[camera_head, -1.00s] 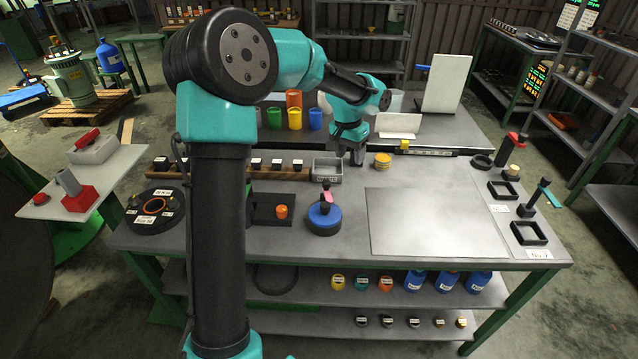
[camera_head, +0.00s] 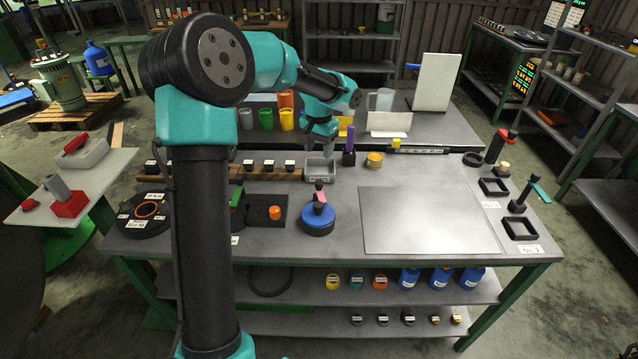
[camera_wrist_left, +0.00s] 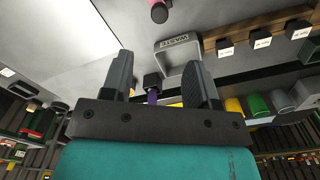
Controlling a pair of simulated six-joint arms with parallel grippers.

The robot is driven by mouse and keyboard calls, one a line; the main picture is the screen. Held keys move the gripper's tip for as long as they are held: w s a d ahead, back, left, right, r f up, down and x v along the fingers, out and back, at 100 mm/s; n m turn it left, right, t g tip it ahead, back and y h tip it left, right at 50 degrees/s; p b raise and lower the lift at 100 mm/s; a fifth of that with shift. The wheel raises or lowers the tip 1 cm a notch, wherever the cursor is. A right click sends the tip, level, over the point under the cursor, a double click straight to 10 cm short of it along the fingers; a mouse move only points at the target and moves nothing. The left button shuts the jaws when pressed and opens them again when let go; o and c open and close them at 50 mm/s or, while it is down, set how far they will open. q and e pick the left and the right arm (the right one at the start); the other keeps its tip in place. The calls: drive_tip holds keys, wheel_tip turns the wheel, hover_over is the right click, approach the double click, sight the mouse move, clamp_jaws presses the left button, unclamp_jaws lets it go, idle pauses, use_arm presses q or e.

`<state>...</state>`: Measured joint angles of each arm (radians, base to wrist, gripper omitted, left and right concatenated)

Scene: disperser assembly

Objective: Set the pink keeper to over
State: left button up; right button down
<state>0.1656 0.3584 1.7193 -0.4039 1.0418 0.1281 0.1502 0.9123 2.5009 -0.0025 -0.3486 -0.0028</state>
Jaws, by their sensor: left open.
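The pink keeper (camera_head: 319,186) is a small pink piece with dark parts, on top of the round blue-topped unit (camera_head: 318,218) in the middle of the bench. It also shows at the top edge of the left wrist view as a pink end on a dark body (camera_wrist_left: 158,13). My left gripper (camera_head: 316,150) is behind it, above the back of the bench near the grey waste tray (camera_head: 320,178). In the left wrist view its fingers (camera_wrist_left: 160,80) are apart, with nothing held between them. The right gripper does not show.
A purple post on a black base (camera_head: 349,157) stands right of the waste tray. A rail with black blocks (camera_head: 265,171) runs left of the tray. An orange piece (camera_head: 274,213) lies left of the blue unit. The grey plate (camera_head: 425,220) at right is bare.

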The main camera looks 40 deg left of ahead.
sight(319, 182)
use_arm(q)
wheel_tip(319, 182, down, 13)
drive_tip(key=shift+f, duration=0.2)
idle(0.3)
drive_tip(key=c, duration=0.9)
drive_tip(key=shift+m, duration=1.4)
drive_tip(key=o, duration=0.9)
